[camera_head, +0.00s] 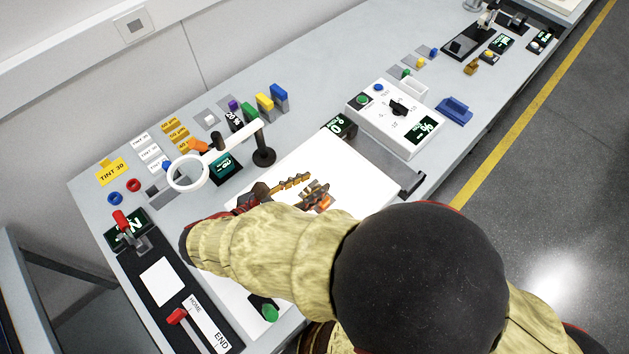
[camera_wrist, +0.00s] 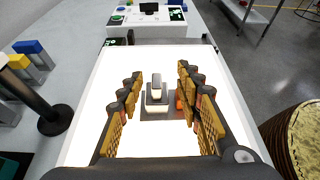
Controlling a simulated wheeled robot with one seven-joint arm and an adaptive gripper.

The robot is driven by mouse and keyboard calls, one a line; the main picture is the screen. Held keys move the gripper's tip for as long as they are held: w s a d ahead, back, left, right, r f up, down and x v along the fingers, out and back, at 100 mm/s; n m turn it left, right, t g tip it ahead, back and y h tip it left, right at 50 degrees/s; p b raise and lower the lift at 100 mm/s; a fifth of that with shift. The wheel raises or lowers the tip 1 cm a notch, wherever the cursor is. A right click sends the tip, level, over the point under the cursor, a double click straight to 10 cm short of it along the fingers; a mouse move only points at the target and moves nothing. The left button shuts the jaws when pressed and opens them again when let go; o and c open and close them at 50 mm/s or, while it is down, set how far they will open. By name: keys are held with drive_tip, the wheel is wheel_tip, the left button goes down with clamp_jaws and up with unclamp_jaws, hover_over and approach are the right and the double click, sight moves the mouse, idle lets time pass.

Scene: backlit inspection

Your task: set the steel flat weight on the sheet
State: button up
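The steel flat weight (camera_wrist: 157,94), a small grey stepped block with a narrower upper part, stands upright between my fingers in the wrist view. My gripper (camera_wrist: 158,88) is open, with bright gaps between the weight and both rows of fingers. In the head view my gripper (camera_head: 302,190) is over the white panel, and my arm hides much of what is below it.
The white lit panel (camera_head: 345,172) is otherwise mostly bare. A ring magnifier (camera_head: 187,173) on a black post stands to its left. A white control box (camera_head: 395,118) stands beyond it, and coloured blocks (camera_head: 264,102) stand at the back.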

drive_tip(key=p+v, duration=0.2)
drive_tip(key=v, duration=0.8)
drive_tip(key=shift+p, duration=0.35)
drive_tip(key=shift+r, duration=0.15)
drive_tip(key=d+r+m+g+y, duration=0.1)
drive_tip(key=d+r+m+y, duration=0.2)
drive_tip(key=d+m, duration=0.6)
drive_tip(key=d+r+m+g+y, duration=0.2)
drive_tip(key=d+r+m, duration=0.4)
drive_tip(key=d+m, duration=0.3)
drive_tip(key=d+r+m+g+y, duration=0.1)
drive_tip(key=d+r+m+y, duration=0.3)
drive_tip(key=d+m, duration=0.6)
drive_tip(key=shift+w+d+r+g, duration=0.3)
drive_tip(key=shift+d+r, duration=0.05)
drive_tip(key=shift+d, duration=0.7)
